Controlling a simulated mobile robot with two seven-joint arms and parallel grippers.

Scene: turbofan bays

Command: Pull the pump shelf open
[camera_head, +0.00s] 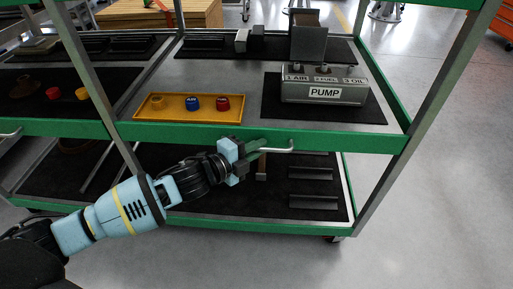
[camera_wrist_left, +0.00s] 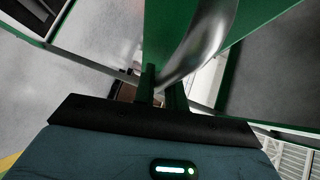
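The pump shelf (camera_head: 230,136) is the upper green-edged shelf on the right side of the cart. It carries the grey pump box (camera_head: 325,90), labelled PUMP, on a black mat. A curved silver handle (camera_head: 280,150) sticks out from its green front edge and shows large in the left wrist view (camera_wrist_left: 205,40). My left gripper (camera_head: 259,147) is at the left part of this handle. In the left wrist view its two fingers (camera_wrist_left: 162,88) stand close together, with the bar running down between them; they look shut on it. My right gripper is not in view.
A yellow tray (camera_head: 170,117) with yellow, blue and red caps sits left of the pump. A lower shelf (camera_head: 270,226) holds dark blocks. A slanted metal post (camera_head: 85,75) divides this bay from the left one.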

